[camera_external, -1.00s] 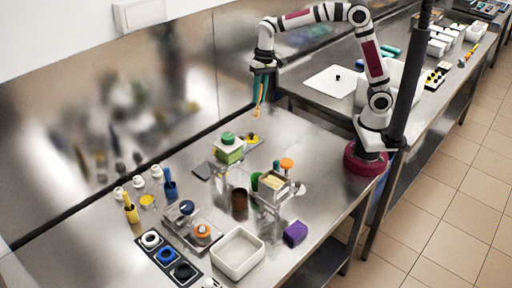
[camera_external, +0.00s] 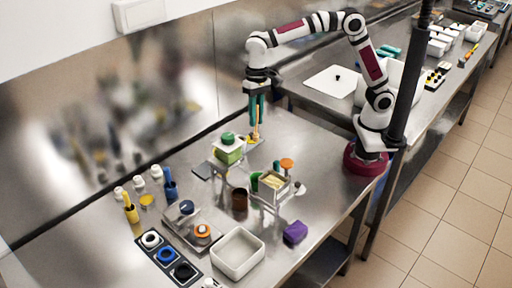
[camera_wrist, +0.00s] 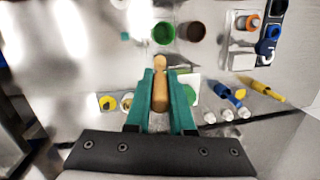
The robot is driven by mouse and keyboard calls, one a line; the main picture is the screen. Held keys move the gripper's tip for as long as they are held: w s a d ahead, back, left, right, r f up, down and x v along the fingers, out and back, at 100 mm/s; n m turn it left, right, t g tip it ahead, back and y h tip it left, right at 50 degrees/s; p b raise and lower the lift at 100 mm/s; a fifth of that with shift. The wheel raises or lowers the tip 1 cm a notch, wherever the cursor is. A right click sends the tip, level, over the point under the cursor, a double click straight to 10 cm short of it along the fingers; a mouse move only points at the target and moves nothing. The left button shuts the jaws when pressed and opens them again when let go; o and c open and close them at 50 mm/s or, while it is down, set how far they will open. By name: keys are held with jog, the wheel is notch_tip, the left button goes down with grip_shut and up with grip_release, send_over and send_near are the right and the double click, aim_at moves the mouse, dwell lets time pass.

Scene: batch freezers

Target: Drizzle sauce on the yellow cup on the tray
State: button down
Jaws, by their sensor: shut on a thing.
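My gripper (camera_external: 257,112) has teal fingers and is shut on a tan wooden utensil (camera_wrist: 160,92), which hangs upright in the external view. Its lower end is near a small dark tray with yellow on it (camera_external: 247,141), at the back of the steel table. In the wrist view a round yellow cup (camera_wrist: 107,102) shows left of the fingers, with a paler round thing (camera_wrist: 127,101) beside it. My fingers hide part of this area. I cannot tell whether the utensil touches anything or carries sauce.
A green-lidded container (camera_external: 228,150) on a stand is close to my gripper's left. A second raised container (camera_external: 273,183), a brown cup (camera_external: 240,199) and a white bin (camera_external: 238,252) stand nearer the front. A yellow disc (camera_external: 147,200) lies at the left, near several white-capped bottles.

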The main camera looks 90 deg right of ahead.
jog(key=w+a+f+m+t, duration=0.1)
jog(key=w+a+f+m, duration=0.15)
jog(key=a+m, duration=0.3)
jog(key=w+a+f+m, duration=0.2)
jog(key=a+f+m, duration=0.2)
jog(key=a+m, duration=0.15)
jog(key=s+d+x, duration=0.1)
jog(key=x, duration=0.8)
jog(key=shift+w+d+f, duration=0.2)
jog(key=shift+w+f, duration=0.05)
jog(key=shift+f, duration=0.25)
jog(key=a+v, duration=0.1)
jog(key=v, duration=0.7)
jog(key=shift+w+a+r, duration=0.2)
jog(key=shift+w+r, duration=0.05)
jog(key=shift+w, duration=0.15)
dwell(0.3)
